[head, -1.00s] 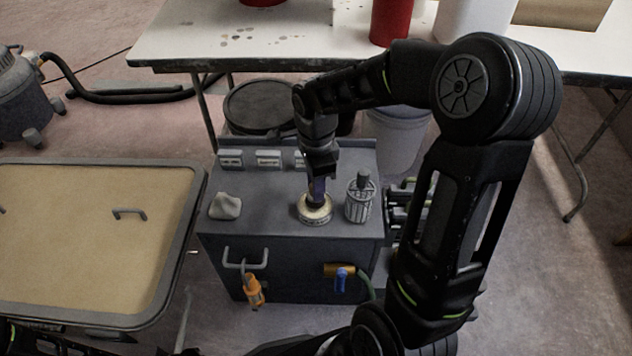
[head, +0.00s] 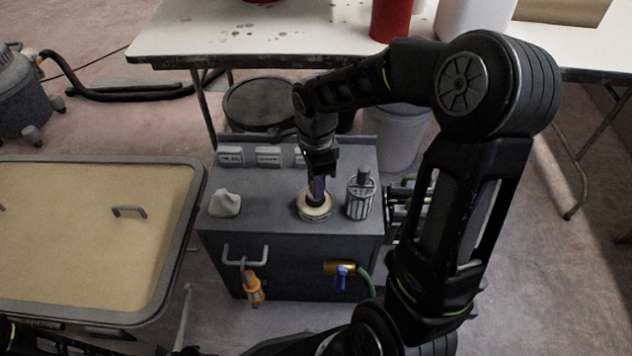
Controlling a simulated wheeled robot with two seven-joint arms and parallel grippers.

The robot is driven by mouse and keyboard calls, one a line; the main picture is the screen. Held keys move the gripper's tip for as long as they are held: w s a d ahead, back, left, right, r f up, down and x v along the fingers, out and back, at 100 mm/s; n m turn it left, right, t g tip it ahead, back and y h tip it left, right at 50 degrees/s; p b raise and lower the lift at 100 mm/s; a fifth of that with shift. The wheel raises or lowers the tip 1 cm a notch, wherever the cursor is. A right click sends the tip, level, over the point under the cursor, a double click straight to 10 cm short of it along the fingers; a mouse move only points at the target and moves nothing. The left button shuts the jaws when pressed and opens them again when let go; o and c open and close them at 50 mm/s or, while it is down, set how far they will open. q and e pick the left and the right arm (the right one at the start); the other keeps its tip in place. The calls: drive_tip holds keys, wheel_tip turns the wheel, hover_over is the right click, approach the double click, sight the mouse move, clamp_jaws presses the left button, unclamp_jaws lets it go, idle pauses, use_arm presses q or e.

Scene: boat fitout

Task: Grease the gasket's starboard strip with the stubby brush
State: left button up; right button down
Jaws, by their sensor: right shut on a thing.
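My right gripper (head: 320,172) points down over the grey cabinet top and is shut on the stubby brush (head: 318,189), a short dark purplish handle. The brush stands upright with its lower end in or on a round pale tin (head: 314,208); its bristles are hidden. A hatch panel with a tan face (head: 80,235) and a dark grey rim, likely the gasket (head: 180,225), lies at the left. I cannot tell which strip is starboard. Part of my left arm shows at the bottom left edge; its gripper is not in view.
On the cabinet (head: 260,215) are a crumpled whitish rag (head: 224,203) left of the tin and a caged cylinder (head: 360,196) close to its right. An orange item (head: 253,286) hangs from the front handle. A white table (head: 250,35) stands behind. A vacuum (head: 22,95) is far left.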

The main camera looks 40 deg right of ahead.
drive_tip(key=shift+f+b, duration=0.35)
drive_tip(key=shift+f, duration=0.2)
idle(1.4)
drive_tip(key=shift+r+p, duration=2.8)
drive_tip(key=shift+r, duration=0.85)
